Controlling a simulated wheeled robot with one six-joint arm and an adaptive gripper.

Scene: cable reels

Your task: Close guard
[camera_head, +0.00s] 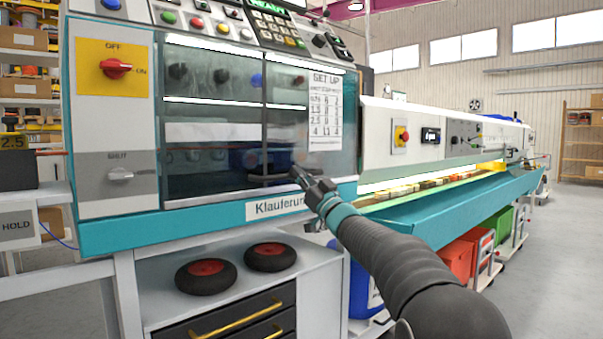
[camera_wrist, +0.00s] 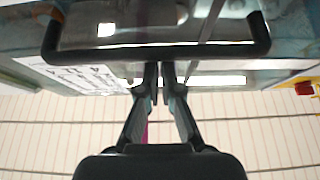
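The guard is a clear, tinted panel (camera_head: 210,125) across the front of the teal and white machine. A vertical edge divides it, and a set-up sheet (camera_head: 325,110) shows on its right part. A black bar handle (camera_head: 270,178) is low on it, partly hidden by my gripper. In the wrist view the handle (camera_wrist: 105,52) runs across the top, with both ends bent. My gripper (camera_head: 298,174) is in front of the guard's lower right. In the wrist view its fingertips (camera_wrist: 161,72) are close together, with nothing seen between them, just short of the bar. Contact is unclear.
A red OFF/ON switch (camera_head: 116,68) and a SHUT selector (camera_head: 120,174) are on the left panel. Control buttons line the top. Two black wheels (camera_head: 206,276) lie on the shelf below. A long teal trough (camera_head: 460,200) extends right, with red and green bins (camera_head: 500,222) below.

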